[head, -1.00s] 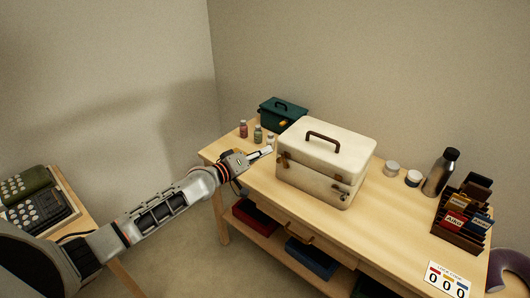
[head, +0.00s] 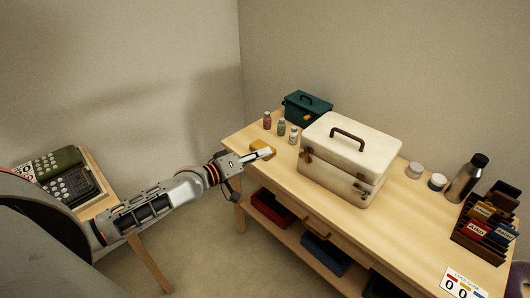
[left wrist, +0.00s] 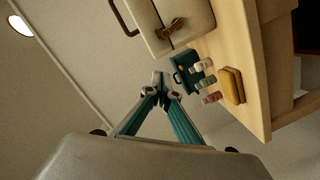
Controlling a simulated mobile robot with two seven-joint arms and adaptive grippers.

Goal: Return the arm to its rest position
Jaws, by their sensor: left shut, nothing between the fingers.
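My left gripper (head: 266,153) reaches in from the left in the head view, just off the left end of the table (head: 285,172) or over its edge. Its fingers are together and hold nothing. In the left wrist view its fingertips (left wrist: 159,78) meet in front of the wall. The closed cream case (head: 340,150) with a brown handle stands on the table, right of the gripper and apart from it. A yellow object (head: 263,145) lies partly behind the fingers; it shows whole in the left wrist view (left wrist: 232,86). My right gripper is out of view.
A green box (head: 306,108) and small bottles (head: 281,127) stand at the table's back left. Jars, a steel flask (head: 466,178) and a dark rack (head: 488,225) stand at the right. A side table (head: 98,205) with a typewriter-like machine is at far left, with open floor between.

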